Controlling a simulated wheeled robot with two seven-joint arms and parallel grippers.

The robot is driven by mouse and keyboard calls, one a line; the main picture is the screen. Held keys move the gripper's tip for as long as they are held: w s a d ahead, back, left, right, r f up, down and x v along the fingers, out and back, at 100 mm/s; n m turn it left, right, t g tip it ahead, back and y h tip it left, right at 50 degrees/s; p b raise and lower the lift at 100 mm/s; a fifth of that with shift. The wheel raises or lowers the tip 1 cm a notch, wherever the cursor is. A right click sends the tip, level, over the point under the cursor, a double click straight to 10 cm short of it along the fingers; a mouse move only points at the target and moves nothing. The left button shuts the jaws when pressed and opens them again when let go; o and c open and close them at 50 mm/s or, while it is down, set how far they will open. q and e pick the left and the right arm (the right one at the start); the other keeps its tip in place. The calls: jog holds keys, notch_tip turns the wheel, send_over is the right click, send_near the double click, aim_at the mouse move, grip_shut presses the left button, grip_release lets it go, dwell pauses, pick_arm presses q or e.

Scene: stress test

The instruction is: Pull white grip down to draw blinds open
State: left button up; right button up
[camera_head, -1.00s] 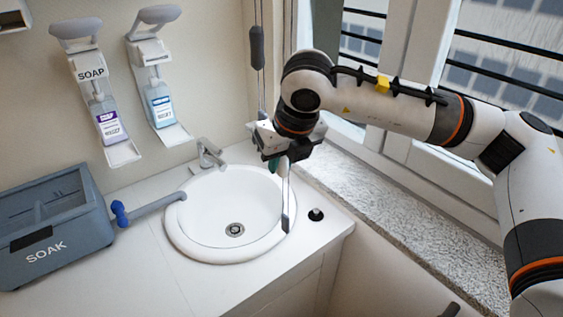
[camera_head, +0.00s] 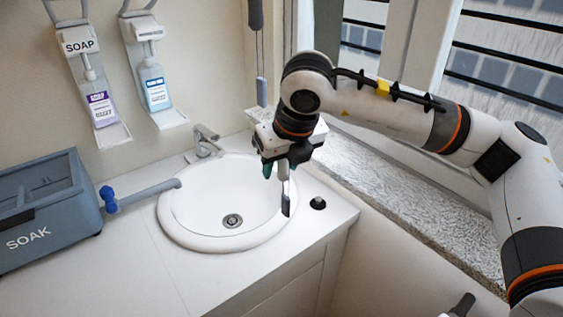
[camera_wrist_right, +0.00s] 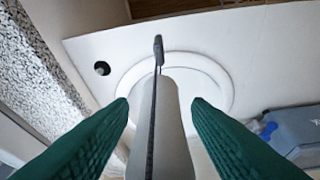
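In the right wrist view, a white cylindrical grip (camera_wrist_right: 172,125) stands between the two green fingers of my right gripper (camera_wrist_right: 160,104), with a dark cord running along its front. The fingers are apart, and a gap shows between the fingertips and the grip's sides. In the head view, my right gripper (camera_head: 276,173) points down over the right part of the sink. The grip is mostly hidden there behind the gripper; a pale piece (camera_head: 291,188) shows beside and below the fingers. A dark end piece (camera_head: 286,206) hangs below it.
A round white sink (camera_head: 195,240) is set in the counter below, with a tap (camera_head: 205,140) behind it. A dark weight (camera_head: 255,14) hangs on cords by the wall. The window and stone sill (camera_head: 400,185) are close to my right arm. A SOAK box (camera_head: 40,235) stands left.

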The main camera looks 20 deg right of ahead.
jog(key=shift+r, duration=0.1)
jog(key=b+v, duration=0.1)
jog(key=v, duration=1.1)
